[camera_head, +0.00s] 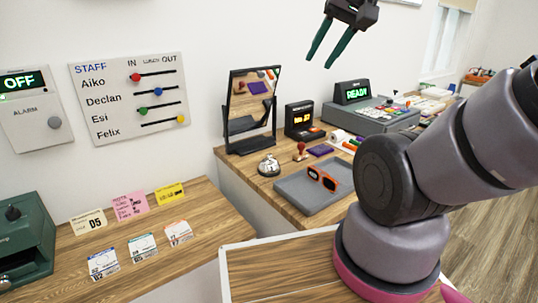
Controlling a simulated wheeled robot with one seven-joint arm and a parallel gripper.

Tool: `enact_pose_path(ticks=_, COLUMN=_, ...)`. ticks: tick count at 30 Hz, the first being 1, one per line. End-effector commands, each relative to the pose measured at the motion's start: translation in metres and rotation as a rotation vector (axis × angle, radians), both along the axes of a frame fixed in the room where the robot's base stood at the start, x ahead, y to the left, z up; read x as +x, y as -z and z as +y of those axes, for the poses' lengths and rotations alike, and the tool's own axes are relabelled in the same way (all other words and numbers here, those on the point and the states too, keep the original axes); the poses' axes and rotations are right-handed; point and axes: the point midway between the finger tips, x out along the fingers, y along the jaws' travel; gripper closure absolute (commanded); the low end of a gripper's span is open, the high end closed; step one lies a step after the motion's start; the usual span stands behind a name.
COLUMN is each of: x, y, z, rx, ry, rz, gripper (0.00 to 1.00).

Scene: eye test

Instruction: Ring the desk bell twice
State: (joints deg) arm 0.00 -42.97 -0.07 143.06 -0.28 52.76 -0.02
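The desk bell (269,166) is a small silver dome on a wooden desk, in front of the standing mirror and left of the grey tray. My gripper (321,62) is at the top of the view, well above the desk and apart from the bell. Its two dark green fingers point down and stand apart, with nothing visible between them. Nothing hides the bell from the camera.
A mirror (234,127), a red-handled stamp (301,151), a purple pad (320,151) and a grey tray (293,193) with orange glasses (322,179) surround the bell. A small orange-lit display (302,119) stands behind. My arm fills the right side.

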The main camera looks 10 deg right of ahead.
Motion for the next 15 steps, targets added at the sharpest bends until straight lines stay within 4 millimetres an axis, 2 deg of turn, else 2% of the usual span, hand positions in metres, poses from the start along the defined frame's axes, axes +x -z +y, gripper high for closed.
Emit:
enact_pose_path(ticks=1, x=0.0, y=0.0, z=0.0, rx=0.0, ry=0.0, rz=0.0, gripper=0.85)
enact_pose_path(ticks=2, x=0.0, y=0.0, z=0.0, rx=0.0, ry=0.0, rz=0.0, gripper=0.96)
enact_pose_path(ticks=3, x=0.0, y=0.0, z=0.0, rx=0.0, ry=0.0, rz=0.0, gripper=1.0)
enact_pose_path(ticks=15, x=0.0, y=0.0, z=0.0, rx=0.0, ry=0.0, rz=0.0, gripper=1.0)
